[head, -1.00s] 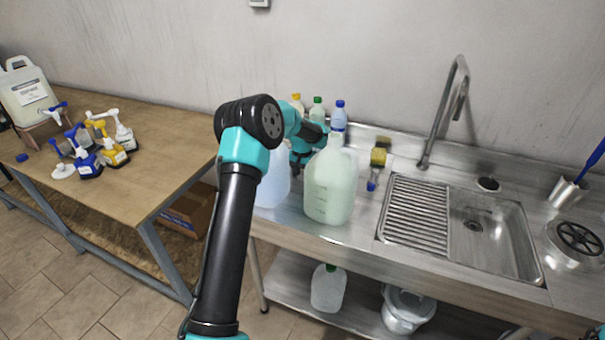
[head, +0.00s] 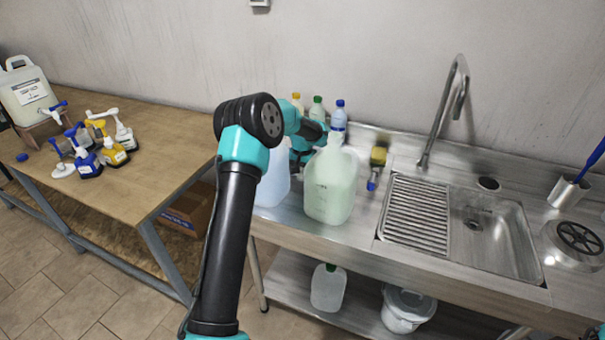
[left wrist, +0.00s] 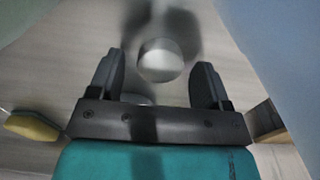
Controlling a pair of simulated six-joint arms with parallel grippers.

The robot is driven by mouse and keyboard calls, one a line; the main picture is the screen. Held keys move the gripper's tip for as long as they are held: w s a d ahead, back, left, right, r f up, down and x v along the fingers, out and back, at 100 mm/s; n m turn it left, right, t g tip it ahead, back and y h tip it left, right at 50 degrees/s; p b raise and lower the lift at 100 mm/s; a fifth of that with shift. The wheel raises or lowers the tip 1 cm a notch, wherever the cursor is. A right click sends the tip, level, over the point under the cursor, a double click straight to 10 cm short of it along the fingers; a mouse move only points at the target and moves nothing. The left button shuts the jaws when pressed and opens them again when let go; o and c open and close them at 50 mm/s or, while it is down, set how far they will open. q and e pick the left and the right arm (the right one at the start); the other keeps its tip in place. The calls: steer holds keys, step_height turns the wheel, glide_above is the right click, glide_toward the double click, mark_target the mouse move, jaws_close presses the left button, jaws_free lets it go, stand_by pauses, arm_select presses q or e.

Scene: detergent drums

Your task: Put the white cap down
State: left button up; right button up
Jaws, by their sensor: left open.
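The white cap (left wrist: 160,61) shows as a pale round disc in the left wrist view, just beyond and between my fingertips. It appears to rest on the steel surface, with dark shadow around it. My left gripper (left wrist: 159,82) is open, one finger on each side, with no visible contact with the cap. In the head view my left gripper (head: 299,156) is mostly hidden behind the pale green jug (head: 331,186), and the cap cannot be seen there.
A bluish jug (head: 272,185) stands beside the green jug. Capped bottles (head: 317,110) stand behind, near the wall. The wooden table (head: 165,150) holds pump dispensers.

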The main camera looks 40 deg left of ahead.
mark_target(302, 174)
arm_select(q)
step_height(302, 174, up, 12)
steer(key=shift+f, duration=0.2)
stand_by(0.5)
arm_select(e)
steer(key=o, duration=0.5)
